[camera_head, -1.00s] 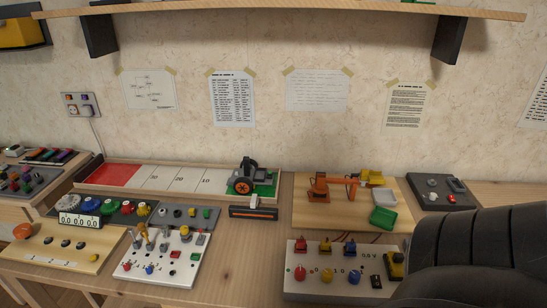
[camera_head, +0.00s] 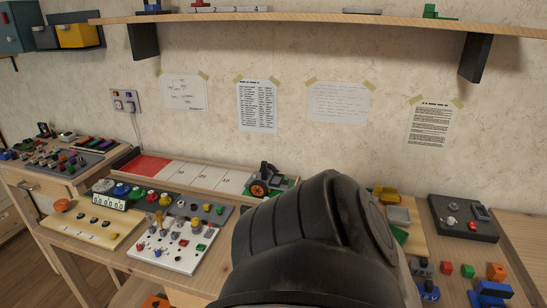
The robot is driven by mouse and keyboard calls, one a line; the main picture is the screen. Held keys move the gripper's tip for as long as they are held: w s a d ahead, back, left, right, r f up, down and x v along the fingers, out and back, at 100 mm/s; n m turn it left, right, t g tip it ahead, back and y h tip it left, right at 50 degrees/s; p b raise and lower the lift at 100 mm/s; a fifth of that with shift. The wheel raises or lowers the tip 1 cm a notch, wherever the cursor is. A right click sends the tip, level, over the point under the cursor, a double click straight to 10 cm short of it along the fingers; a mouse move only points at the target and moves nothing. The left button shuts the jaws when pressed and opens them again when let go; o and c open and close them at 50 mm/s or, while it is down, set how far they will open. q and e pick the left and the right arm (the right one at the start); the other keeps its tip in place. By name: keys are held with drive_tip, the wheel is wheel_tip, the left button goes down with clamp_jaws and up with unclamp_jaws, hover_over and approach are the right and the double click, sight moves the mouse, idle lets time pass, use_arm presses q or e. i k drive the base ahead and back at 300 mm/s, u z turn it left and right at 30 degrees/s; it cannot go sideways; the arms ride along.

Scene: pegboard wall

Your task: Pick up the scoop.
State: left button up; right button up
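I cannot make out a scoop anywhere in the head view. A large dark part of my own arm fills the lower middle and hides a wide stretch of the workbench (camera_head: 115,268). Neither of my grippers shows.
A small wheeled model (camera_head: 259,188) stands at the end of a marked track (camera_head: 196,178). A white board with switches (camera_head: 172,248), a wooden panel (camera_head: 93,230) and a dark control box (camera_head: 463,218) sit on the bench. A wall shelf (camera_head: 300,18) runs above.

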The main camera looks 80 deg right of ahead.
sight(385, 193)
drive_tip(key=k, duration=1.05)
drive_tip(key=z, duration=0.55)
